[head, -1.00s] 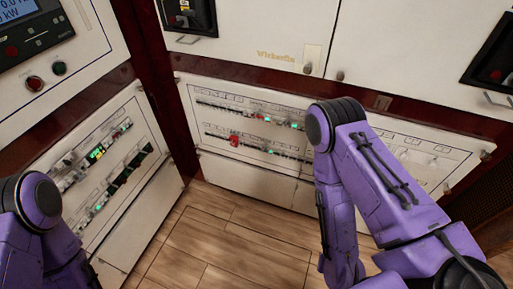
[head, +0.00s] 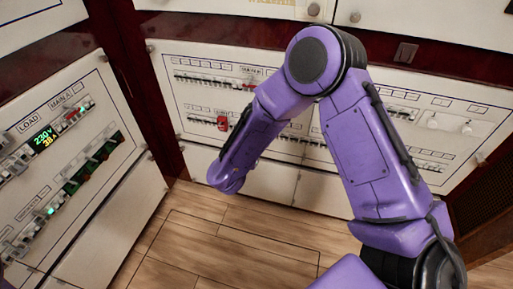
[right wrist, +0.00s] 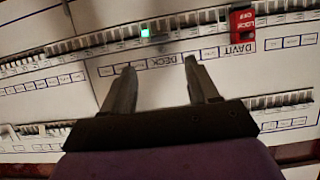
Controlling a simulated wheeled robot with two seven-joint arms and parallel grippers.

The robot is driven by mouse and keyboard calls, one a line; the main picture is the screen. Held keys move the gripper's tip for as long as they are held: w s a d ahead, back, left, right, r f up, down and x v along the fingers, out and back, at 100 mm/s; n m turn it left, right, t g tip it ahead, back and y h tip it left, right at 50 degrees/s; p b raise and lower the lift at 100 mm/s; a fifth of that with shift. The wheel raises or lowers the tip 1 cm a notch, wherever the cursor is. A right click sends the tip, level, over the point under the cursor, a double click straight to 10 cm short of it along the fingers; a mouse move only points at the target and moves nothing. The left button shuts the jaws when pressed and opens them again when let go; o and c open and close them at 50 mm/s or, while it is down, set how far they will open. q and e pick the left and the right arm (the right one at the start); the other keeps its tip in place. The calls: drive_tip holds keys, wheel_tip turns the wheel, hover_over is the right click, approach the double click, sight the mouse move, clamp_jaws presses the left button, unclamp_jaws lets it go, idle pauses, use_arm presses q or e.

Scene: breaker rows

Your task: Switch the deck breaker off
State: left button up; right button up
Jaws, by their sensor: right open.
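In the right wrist view, a "DECK" label (right wrist: 160,63) sits on the white panel below a long row of small breakers (right wrist: 110,43). A green light (right wrist: 145,32) glows in that row, close to the label. Which way the deck breaker's lever points is too small to tell. My right gripper (right wrist: 160,66) is open and empty, its two fingers on either side of the label. Whether the fingertips touch the panel I cannot tell. In the head view my right arm covers the panel's middle and hides this gripper. My left gripper is out of view.
A red lock-off piece (right wrist: 243,25) sits in the same row above the "DAVIT" label; it also shows in the head view (head: 222,123). Wooden floor (head: 215,245) is clear below.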

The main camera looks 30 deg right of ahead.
drive_tip(key=b+x, duration=0.2)
drive_tip(key=x, duration=0.8)
drive_tip(key=shift+w+d+r, duration=0.1)
drive_tip(key=shift+w+d, duration=0.05)
drive_tip(key=c, duration=1.1)
